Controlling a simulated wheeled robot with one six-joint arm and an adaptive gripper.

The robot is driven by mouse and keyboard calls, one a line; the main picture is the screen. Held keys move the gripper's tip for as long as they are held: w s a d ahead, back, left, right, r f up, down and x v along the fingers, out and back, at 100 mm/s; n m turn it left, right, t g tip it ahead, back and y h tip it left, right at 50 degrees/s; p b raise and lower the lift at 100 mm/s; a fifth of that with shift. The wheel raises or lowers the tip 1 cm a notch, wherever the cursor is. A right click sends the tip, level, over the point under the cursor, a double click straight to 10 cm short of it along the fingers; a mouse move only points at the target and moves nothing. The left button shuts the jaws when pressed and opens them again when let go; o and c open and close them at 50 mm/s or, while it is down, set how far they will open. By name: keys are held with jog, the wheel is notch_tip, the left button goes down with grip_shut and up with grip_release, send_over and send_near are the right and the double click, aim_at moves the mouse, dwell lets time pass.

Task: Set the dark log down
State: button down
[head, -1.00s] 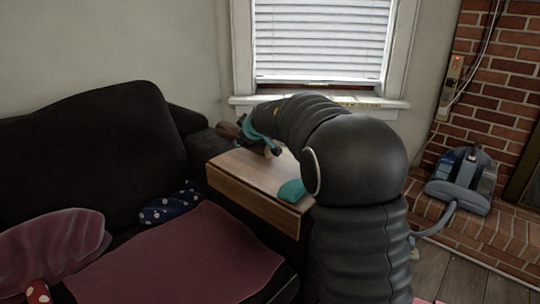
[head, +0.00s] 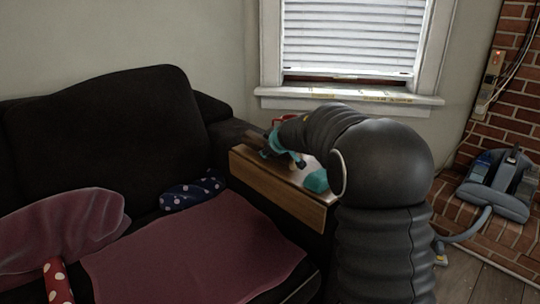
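The dark log (head: 251,138) is at the back left of the wooden side table (head: 271,189), next to the sofa arm. My gripper (head: 276,147), with teal fingers, is around the log and appears shut on it. The log lies across the fingers, its left end dark and its right end near the tabletop. My own arm hides part of the table. I cannot tell whether the log touches the tabletop.
A teal object (head: 316,181) lies on the table's right part. A red item (head: 283,121) shows behind my arm. The black sofa (head: 105,120) with cushions stands left. A windowsill (head: 350,98) is behind; a blue-grey vacuum cleaner (head: 497,184) stands right by the brick.

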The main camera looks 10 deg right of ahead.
jog(key=shift+f, duration=0.3)
jog(key=shift+c, duration=1.5)
grip_release()
jog(key=p+v, duration=0.3)
jog(key=v, duration=0.9)
jog(key=shift+p, duration=0.3)
